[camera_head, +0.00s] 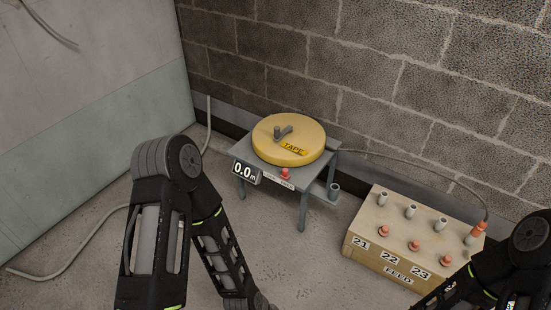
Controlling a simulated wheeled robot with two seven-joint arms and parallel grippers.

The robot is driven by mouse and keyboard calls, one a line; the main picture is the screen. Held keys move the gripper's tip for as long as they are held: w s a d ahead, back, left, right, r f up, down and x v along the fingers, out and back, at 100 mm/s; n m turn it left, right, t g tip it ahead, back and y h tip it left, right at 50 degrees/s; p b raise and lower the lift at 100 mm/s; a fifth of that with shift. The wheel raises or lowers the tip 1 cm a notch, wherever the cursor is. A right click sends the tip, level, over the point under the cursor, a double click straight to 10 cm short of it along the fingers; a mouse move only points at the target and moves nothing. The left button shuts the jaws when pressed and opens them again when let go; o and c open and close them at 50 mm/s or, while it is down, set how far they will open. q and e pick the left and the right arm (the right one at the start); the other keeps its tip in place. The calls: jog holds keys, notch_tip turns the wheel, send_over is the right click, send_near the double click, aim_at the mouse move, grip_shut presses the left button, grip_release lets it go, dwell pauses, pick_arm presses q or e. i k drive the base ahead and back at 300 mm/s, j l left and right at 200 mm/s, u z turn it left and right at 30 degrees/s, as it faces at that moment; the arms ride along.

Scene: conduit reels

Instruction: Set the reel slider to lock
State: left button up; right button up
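A yellow round reel (289,140) marked TAPE lies flat on a small grey stand (243,150), with a grey crank handle on top. A small orange-red knob (285,173) stands at the stand's front edge, above a pale label strip (277,182); it looks like the slider, and its setting is too small to read. A display (246,173) beside it reads 0.0 m. My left arm comes up from the bottom, left of the stand, and its gripper is outside the frame. My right arm shows at the lower right corner; its gripper is also outside the frame.
A tan box (403,238) marked FEED, with ports 21, 22, 23, grey stubs and orange-red caps, stands right of the reel stand. A grey cable (420,165) runs to its orange plug (476,232). A block wall (400,80) is close behind. Another cable (75,255) lies left.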

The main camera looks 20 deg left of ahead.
aim_at(284, 174)
jog(key=i+j+z, duration=0.3)
jog(key=i+j, duration=0.2)
jog(key=j, duration=0.2)
jog(key=i+j+z, duration=0.15)
jog(key=j, duration=0.25)
